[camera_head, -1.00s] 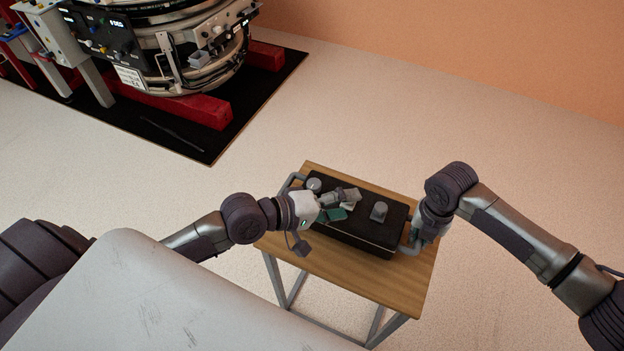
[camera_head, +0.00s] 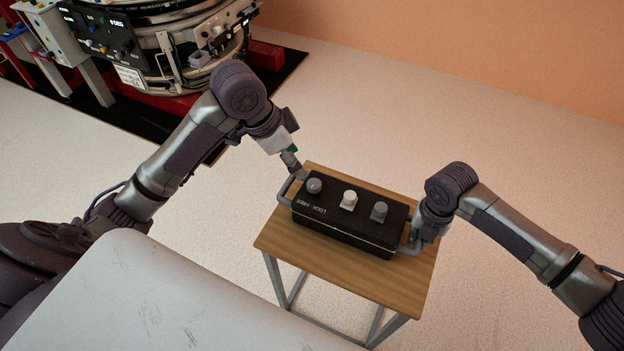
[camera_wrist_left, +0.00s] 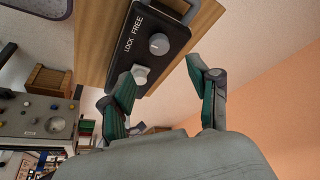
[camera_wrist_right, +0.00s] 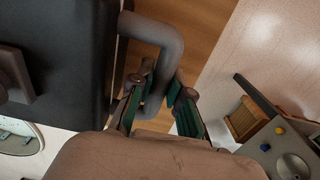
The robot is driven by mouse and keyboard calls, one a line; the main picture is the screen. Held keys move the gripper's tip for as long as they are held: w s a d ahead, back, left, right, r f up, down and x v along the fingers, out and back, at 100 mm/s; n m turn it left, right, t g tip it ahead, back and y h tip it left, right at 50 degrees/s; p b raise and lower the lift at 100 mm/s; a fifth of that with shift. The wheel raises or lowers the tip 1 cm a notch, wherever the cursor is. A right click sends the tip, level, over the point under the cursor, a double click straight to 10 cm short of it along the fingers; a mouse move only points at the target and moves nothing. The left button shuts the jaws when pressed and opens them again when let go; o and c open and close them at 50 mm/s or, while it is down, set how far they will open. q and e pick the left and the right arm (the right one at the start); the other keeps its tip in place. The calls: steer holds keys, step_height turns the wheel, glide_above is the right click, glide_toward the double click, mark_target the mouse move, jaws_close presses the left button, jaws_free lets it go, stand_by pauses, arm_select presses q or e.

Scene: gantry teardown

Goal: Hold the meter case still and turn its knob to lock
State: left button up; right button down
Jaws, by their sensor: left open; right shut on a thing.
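The black meter case (camera_head: 345,228) lies on a small wooden table, with a grey bar handle at each end. A round grey knob (camera_head: 314,186) sits at its left end beside the "LOCK FREE" lettering; it also shows in the left wrist view (camera_wrist_left: 159,44). Which word it points to is too small to tell. My left gripper (camera_head: 297,170) is open and empty, just above and behind the case's left end, apart from the knob. My right gripper (camera_head: 413,240) is shut on the case's right handle (camera_wrist_right: 160,45), seen between its fingers in the right wrist view.
A white knob (camera_head: 349,200) and another grey knob (camera_head: 379,212) stand on the case top. The wooden table (camera_head: 350,275) has bare room in front of the case. A large machine on red beams (camera_head: 180,105) stands at the back left.

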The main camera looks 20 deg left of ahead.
mark_target(313, 183)
arm_select(q)
steer(key=x, duration=1)
steer(key=shift+f, duration=0.25)
steer(key=c, duration=1.2)
steer(key=shift+o, duration=0.2)
